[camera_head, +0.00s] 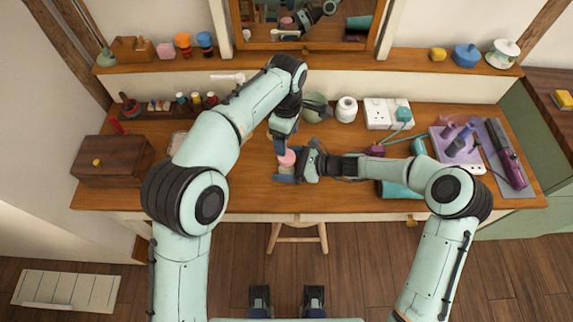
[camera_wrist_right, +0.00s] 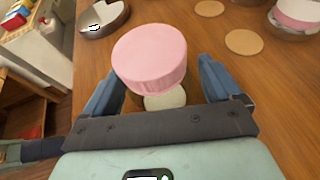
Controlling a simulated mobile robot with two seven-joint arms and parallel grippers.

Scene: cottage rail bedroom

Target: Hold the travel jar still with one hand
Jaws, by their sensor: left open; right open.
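The travel jar, as I take it, is the small round pink-topped jar (camera_head: 287,158) near the front middle of the desk. In the right wrist view its pink lid (camera_wrist_right: 150,58) is between the fingers of my right gripper (camera_wrist_right: 155,82), with a pale round shape partly hidden below it. The right gripper (camera_head: 290,168) is open, with a finger on each side of the jar; contact cannot be made out. My left gripper (camera_head: 281,145) is open and points down just above and behind the jar; its fingertips are partly hard to see.
A wooden box (camera_head: 112,172) stands at the left of the desk (camera_head: 235,190). A green bowl (camera_head: 316,107), a white jar (camera_head: 346,109) and a socket block (camera_head: 384,113) stand behind. A grey tray (camera_head: 497,150) with purple tools lies right. A stool (camera_head: 298,232) is in front.

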